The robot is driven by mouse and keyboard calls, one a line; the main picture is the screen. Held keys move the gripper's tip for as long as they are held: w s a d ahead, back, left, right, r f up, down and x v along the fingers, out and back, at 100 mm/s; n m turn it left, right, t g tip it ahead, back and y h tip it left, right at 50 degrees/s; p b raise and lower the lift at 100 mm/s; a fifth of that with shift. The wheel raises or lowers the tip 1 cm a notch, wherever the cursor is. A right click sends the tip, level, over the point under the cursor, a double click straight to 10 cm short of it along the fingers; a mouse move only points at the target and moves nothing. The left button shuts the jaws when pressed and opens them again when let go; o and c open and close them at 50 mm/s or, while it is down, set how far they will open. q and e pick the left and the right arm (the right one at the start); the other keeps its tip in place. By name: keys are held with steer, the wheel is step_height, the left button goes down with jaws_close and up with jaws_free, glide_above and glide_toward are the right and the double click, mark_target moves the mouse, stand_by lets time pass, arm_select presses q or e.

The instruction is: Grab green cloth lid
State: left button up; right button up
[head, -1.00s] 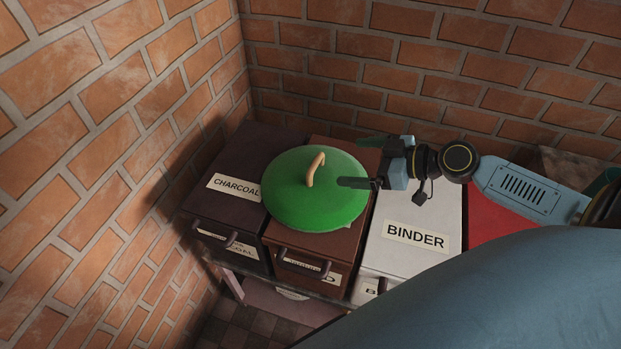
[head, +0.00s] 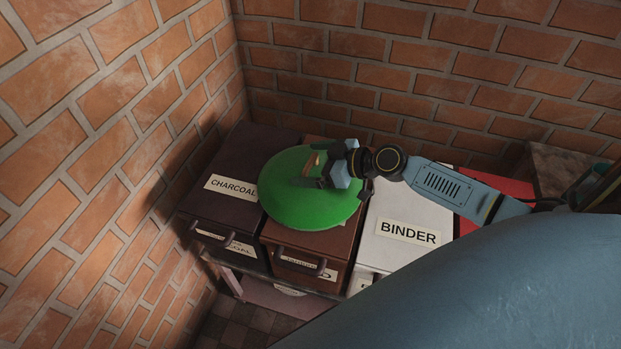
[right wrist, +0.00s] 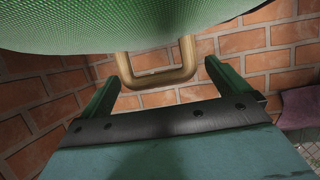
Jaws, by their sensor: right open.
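The green cloth lid (head: 285,207) is a round dome with a tan loop handle (head: 312,161) on top. It lies over the brown box beside the charcoal box. My right gripper (head: 312,171) is open over the lid, close to the handle. In the right wrist view the handle (right wrist: 157,80) sits between the tips of the two spread green fingers (right wrist: 163,80), and the lid's woven surface (right wrist: 110,22) fills the top. Neither finger clearly touches the handle. My left gripper is out of view.
A dark charcoal box (head: 237,165) stands left of the lid's box (head: 338,241). A white binder box (head: 400,248) stands to the right, with a red surface (head: 505,187) beyond it. Brick walls (head: 100,110) close in the left and back.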

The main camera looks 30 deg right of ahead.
steer(key=shift+x, duration=1.15)
steer(key=shift+r, duration=0.1)
steer(key=c, duration=1.3)
